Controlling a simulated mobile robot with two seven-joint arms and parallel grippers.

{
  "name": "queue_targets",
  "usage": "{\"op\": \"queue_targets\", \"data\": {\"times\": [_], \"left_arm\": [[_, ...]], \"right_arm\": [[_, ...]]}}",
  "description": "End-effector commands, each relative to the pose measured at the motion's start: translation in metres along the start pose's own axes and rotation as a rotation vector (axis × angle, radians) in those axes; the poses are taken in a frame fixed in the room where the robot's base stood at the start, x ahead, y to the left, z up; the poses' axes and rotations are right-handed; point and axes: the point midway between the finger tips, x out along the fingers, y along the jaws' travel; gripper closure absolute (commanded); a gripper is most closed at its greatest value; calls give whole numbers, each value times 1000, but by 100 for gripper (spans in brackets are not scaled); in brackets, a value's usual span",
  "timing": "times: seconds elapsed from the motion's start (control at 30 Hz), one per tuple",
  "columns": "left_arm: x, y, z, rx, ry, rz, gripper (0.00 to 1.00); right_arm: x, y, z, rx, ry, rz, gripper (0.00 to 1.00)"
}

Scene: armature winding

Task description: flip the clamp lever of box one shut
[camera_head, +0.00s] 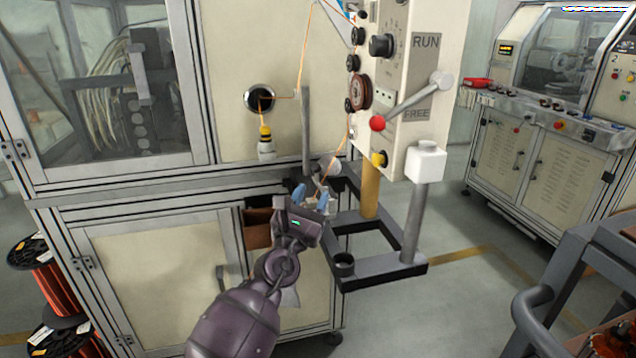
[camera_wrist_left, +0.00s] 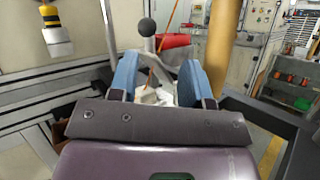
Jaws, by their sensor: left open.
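The tall cream box (camera_head: 405,85) carries RUN and FREE labels and a metal lever (camera_head: 415,103) with a red ball, slanting down toward FREE. I cannot tell whether this is the clamp lever. My left gripper (camera_head: 311,199) is low and left of the box, its blue fingertips around a small pale metal fitting with an orange wire. In the left wrist view the fingers (camera_wrist_left: 160,82) stand apart, with the pale fitting (camera_wrist_left: 150,96) between them; contact is unclear. A black ball knob (camera_wrist_left: 147,27) and a red part (camera_wrist_left: 173,40) show beyond the fingers. My right gripper is out of view.
A dark frame (camera_head: 385,268) with posts extends right of my left gripper. A machine cabinet (camera_head: 160,260) stands behind and left. Copper wire spools (camera_head: 45,275) stand at left.

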Motion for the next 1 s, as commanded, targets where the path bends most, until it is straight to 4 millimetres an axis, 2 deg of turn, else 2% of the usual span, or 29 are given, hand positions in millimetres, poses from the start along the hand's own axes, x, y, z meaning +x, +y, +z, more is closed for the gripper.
{"op": "queue_targets", "data": {"times": [0.1,0.33,0.83,0.93,1.0], "left_arm": [[-20,1,-1,1,2,1,56],[-44,1,-1,1,2,0,56],[-48,1,-1,-14,2,0,56],[-48,2,-1,-71,-1,5,56],[-48,4,0,-180,-4,18,56]], "right_arm": [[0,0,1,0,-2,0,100],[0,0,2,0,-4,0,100],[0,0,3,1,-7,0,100],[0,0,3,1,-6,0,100],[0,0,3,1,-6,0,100]]}}
